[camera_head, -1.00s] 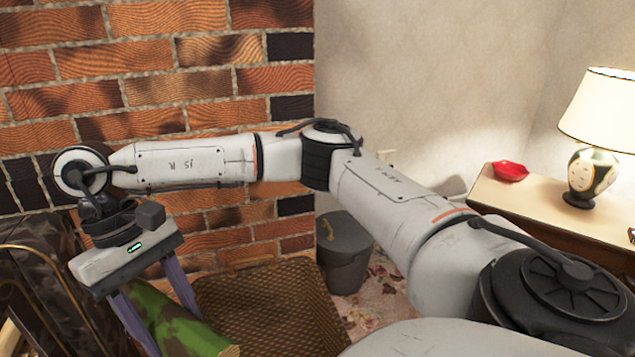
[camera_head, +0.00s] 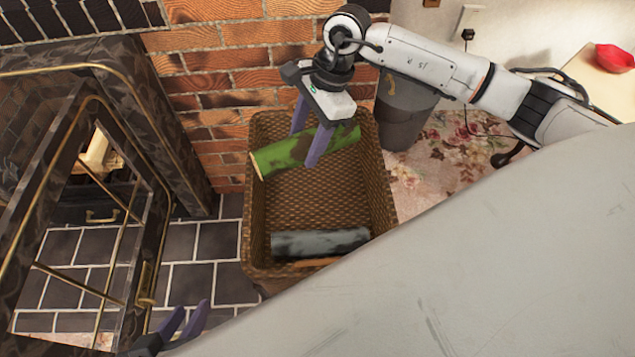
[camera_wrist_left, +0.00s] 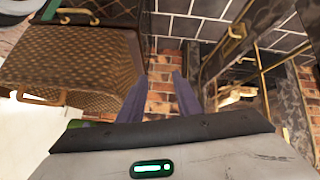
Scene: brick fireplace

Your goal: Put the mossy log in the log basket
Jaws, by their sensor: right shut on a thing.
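The mossy log (camera_head: 285,153) is green with dark brown patches. My right gripper (camera_head: 308,143) is shut on it from above, near its middle. The log lies across the far part of the wicker log basket (camera_head: 248,215), slightly tilted in the picture, its left end near the left rim. I cannot tell whether it touches the basket. My left gripper (camera_head: 194,305) is at the bottom left of the head view, away from the log, its fingers apart and empty. In the left wrist view its fingers (camera_wrist_left: 168,78) also show a gap, with the basket (camera_wrist_left: 65,55) at the left.
The open fireplace door (camera_head: 150,215) is at the left, over dark tiles (camera_head: 195,245). A brick wall is behind.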

